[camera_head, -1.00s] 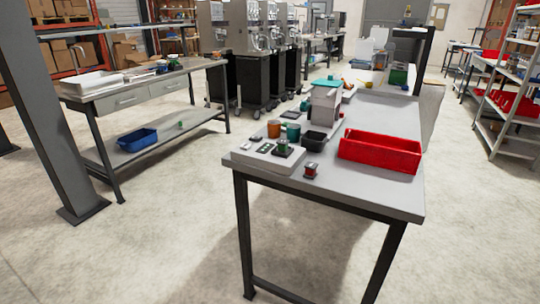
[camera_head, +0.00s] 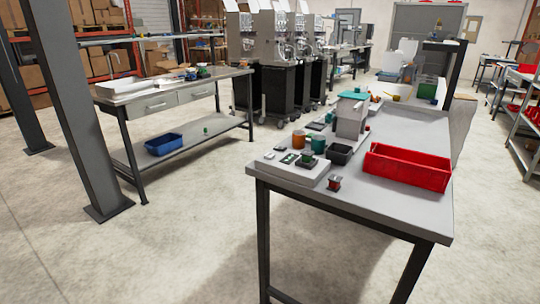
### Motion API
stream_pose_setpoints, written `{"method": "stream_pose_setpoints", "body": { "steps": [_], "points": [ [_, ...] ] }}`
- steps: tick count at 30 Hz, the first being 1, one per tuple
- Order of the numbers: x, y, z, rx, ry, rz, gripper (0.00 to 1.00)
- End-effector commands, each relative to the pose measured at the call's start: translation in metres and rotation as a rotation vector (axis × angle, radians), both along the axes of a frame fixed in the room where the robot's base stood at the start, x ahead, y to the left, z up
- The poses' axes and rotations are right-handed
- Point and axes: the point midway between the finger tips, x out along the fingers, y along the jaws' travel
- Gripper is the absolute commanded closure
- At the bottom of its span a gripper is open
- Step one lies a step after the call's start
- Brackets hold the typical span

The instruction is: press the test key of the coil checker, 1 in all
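A flat pale box (camera_head: 290,170) that looks like the coil checker lies at the near left corner of the grey workbench (camera_head: 399,205). Small dark green and light patches show on its top, too small to tell which is the test key. A dark piece with a green coil (camera_head: 307,156) sits on its right part. A small red and dark coil (camera_head: 334,183) stands on the bench just right of the box. My gripper is not in this view.
A red bin (camera_head: 407,168), a black open box (camera_head: 340,154), orange and teal cups (camera_head: 298,139) and a grey dispenser with a teal lid (camera_head: 350,115) stand on the bench. A dark post (camera_head: 75,120) rises at left. The floor in front is clear.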

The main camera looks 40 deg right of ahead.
Motion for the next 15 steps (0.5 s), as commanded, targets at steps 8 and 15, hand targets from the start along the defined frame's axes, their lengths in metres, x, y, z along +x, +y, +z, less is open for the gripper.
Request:
{"method": "stream_pose_setpoints", "body": {
  "steps": [8,15],
  "points": [
    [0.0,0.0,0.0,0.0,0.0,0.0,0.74],
    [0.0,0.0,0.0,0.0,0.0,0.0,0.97]
  ]
}}
